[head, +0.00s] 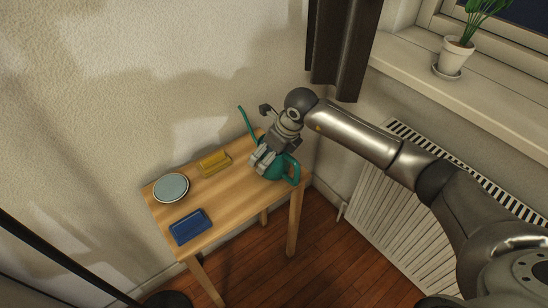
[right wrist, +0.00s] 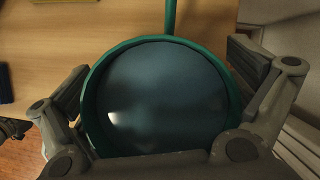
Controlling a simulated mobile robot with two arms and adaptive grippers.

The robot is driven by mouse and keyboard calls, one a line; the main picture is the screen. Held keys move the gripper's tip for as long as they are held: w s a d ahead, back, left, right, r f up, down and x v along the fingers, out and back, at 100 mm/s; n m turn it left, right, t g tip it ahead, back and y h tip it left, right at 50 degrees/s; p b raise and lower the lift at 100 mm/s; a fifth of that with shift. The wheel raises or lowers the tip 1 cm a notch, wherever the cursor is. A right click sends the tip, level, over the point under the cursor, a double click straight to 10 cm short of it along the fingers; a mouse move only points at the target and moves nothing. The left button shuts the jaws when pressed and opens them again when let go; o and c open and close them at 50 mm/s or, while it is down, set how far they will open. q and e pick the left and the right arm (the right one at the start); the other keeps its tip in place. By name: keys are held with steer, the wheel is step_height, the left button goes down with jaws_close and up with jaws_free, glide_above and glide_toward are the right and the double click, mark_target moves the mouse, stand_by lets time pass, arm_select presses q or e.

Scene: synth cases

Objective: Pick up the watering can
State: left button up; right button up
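The teal watering can (head: 293,171) stands on the right end of the small wooden table. Its thin spout rises to the upper left and its handle loops at the right. My right gripper (head: 263,160) is over the can and hides part of its body. In the right wrist view the can's round open top (right wrist: 160,100) fills the middle, with a dark inside. The fingers of my right gripper (right wrist: 160,85) are spread wide, one on each side of the rim. I cannot tell whether they touch it. My left gripper is not in view.
On the wooden table (head: 226,204) are a yellow object (head: 214,163), a round grey-blue dish (head: 171,187) and a blue tray (head: 190,227). A white radiator (head: 385,215) stands at the right below the windowsill (head: 480,95), which holds a potted plant (head: 455,56). A dark curtain (head: 342,45) hangs behind my right arm.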

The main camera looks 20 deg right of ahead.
steer(key=c, duration=0.7)
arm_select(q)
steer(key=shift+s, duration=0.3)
arm_select(e)
steer(key=shift+s, duration=0.15)
steer(key=c, duration=0.6)
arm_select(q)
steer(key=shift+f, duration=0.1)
arm_select(e)
steer(key=shift+c, duration=0.2)
